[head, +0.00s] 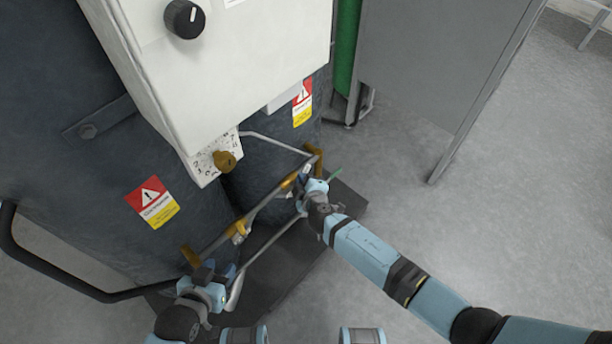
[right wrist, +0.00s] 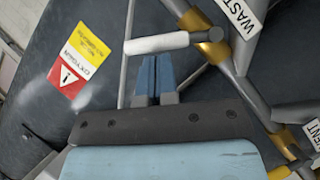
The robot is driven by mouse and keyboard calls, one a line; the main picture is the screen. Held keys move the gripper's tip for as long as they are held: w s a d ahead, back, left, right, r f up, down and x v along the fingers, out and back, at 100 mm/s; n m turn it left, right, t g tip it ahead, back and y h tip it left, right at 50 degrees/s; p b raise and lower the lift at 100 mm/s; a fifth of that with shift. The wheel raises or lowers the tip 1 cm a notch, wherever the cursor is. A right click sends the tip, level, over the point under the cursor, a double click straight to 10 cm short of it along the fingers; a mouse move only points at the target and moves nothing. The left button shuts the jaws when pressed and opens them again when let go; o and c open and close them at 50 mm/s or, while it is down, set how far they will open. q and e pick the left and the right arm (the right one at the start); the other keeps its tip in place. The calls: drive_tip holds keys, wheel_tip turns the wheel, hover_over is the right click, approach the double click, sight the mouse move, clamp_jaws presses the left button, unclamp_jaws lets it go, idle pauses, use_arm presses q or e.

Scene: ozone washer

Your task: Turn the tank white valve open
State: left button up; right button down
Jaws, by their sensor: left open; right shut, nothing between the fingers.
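The tank's white valve handle (right wrist: 157,43) is a short white bar in the right wrist view, joined to a brass valve body (right wrist: 214,50) on a grey pipe. My right gripper (right wrist: 153,60) is shut and empty, its blue fingertips close beneath the handle; I cannot tell whether they touch it. In the head view my right gripper (head: 303,184) is at the pipes in front of the right tank (head: 265,180), and it hides the white handle. My left gripper (head: 206,271) is open at the lower left, near another brass fitting (head: 190,256).
A white control box (head: 230,60) with a black knob (head: 185,19) hangs above the pipes. A yellow-brown knob (head: 224,161) sits below it. A black curved rail (head: 50,262) is at left. A grey panel (head: 430,60) stands at right, with open floor beyond.

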idle(0.6)
drive_tip(key=shift+w+d+p, duration=0.15)
drive_tip(key=shift+p, duration=0.3)
